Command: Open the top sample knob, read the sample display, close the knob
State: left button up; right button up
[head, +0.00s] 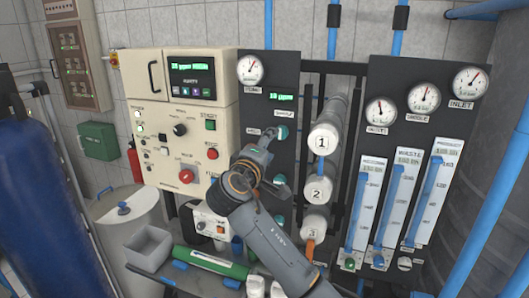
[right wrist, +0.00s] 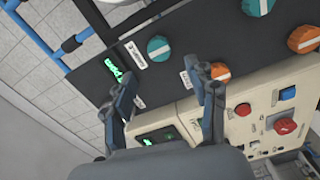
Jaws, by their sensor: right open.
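The top sample knob is a round teal knob (head: 282,131) with a white label at its left, on the dark panel. In the right wrist view it shows as a teal knob (right wrist: 158,47) with a pale bar across it. The sample display (head: 281,97) above it has small green digits, perhaps "10 ppm"; it also glows in the right wrist view (right wrist: 115,69), unreadable there. My right gripper (head: 270,160) is just below the top knob in the head view. In the right wrist view its fingers (right wrist: 164,92) are spread and empty, apart from the knob. My left gripper is out of view.
A beige control box (head: 165,100) with buttons stands left of the panel. White numbered cylinders (head: 323,140) and a flow meter panel (head: 440,110) stand to the right. Orange knobs (right wrist: 220,71) sit near the right finger. A blue tank (head: 45,200) fills the left.

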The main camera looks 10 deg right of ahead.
jog(key=v, duration=0.3)
jog(key=shift+s+a, duration=0.2)
jog(key=shift+s, duration=0.1)
